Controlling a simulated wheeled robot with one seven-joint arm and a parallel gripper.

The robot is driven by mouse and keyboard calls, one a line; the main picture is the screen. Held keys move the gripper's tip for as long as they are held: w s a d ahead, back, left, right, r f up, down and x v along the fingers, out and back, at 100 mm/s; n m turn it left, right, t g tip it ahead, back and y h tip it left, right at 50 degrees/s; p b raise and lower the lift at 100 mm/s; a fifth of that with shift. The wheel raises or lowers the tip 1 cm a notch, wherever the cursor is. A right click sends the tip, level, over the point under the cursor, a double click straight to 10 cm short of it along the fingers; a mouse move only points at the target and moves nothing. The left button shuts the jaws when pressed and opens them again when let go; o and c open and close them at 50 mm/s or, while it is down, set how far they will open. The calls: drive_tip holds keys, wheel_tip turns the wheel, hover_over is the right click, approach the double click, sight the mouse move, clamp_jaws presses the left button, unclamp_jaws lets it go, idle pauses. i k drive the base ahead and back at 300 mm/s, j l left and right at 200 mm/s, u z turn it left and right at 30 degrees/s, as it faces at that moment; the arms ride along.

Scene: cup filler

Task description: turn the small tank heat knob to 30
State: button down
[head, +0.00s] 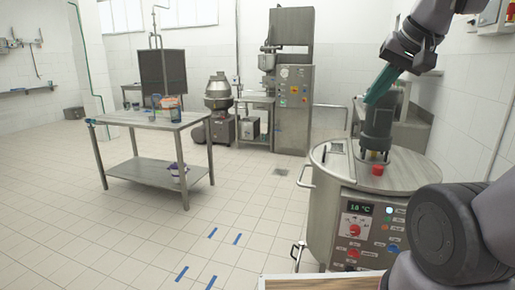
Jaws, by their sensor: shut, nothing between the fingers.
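The small steel tank (325,212) stands at the right in the head view, with a control panel on its front. A display (359,208) on the panel appears to read 18 °C. Below it is a red knob (354,231), and a second red knob (352,254) sits lower. The labels are too small to read, so I cannot tell which knob sets the heat. My gripper (370,98) is at the upper right, its teal fingers shut and empty. In the picture it is well above the panel and touches no knob.
A dark motor housing (377,125) and a red cap (377,170) are on the tank's lid. Side handles (306,176) stick out at its left. A steel table (150,118) with containers stands left; a tall machine (292,95) is behind. The tiled floor between is clear.

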sight(355, 230)
drive_tip(key=i+j+z, duration=0.2)
drive_tip(key=j, duration=0.15)
drive_tip(key=i+j+z, duration=0.2)
drive_tip(key=j, duration=0.2)
drive_tip(key=i+j+z, duration=0.2)
drive_tip(key=j, duration=0.2)
drive_tip(key=k, duration=0.1)
